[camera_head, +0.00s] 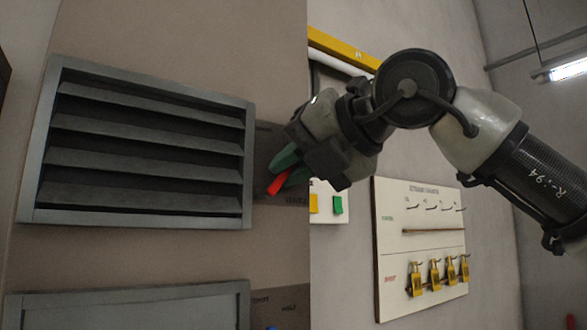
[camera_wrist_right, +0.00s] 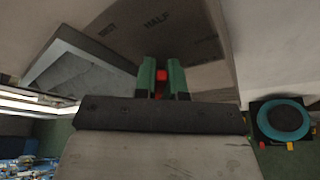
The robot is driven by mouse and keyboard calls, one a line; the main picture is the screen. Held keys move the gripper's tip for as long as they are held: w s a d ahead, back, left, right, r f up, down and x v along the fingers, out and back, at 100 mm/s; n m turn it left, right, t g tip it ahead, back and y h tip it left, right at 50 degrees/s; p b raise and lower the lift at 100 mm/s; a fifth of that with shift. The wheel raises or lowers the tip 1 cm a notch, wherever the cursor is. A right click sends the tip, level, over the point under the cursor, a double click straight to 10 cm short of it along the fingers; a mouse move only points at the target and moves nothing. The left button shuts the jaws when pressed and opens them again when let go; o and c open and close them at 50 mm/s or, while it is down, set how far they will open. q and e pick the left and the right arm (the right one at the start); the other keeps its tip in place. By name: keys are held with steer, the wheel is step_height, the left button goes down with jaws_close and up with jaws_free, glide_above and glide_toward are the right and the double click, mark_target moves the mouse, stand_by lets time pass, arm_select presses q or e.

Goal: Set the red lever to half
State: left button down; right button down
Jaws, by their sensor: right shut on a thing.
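The red lever (camera_head: 278,184) sits at the right side of the upper louvered vent in the head view. It also shows in the right wrist view (camera_wrist_right: 162,76), between the two green fingers. My right gripper (camera_head: 284,170) is shut on the red lever. The dark plate behind the lever (camera_wrist_right: 150,40) carries printed words, one of which reads HALF. The gripper hides much of the lever and part of the plate. My left gripper is in neither view.
The grey louvered vent (camera_head: 145,107) stands left of the gripper. A second vent frame (camera_head: 125,292) is below it. A white board with several yellow padlocks (camera_head: 380,245) hangs on the wall at right. A small panel with yellow and green pieces (camera_head: 325,213) lies close under the gripper.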

steer(key=shift+s+a+n+h, duration=0.1)
steer(key=shift+a+n+h, duration=0.05)
steer(key=shift+n+h, duration=0.15)
stand_by(0.4)
steer(key=c, duration=1.2)
jaws_free()
steer(key=shift+s, duration=0.1)
steer(key=b+v, duration=0.4)
steer(key=v, duration=0.7)
steer(key=shift+f, duration=0.1)
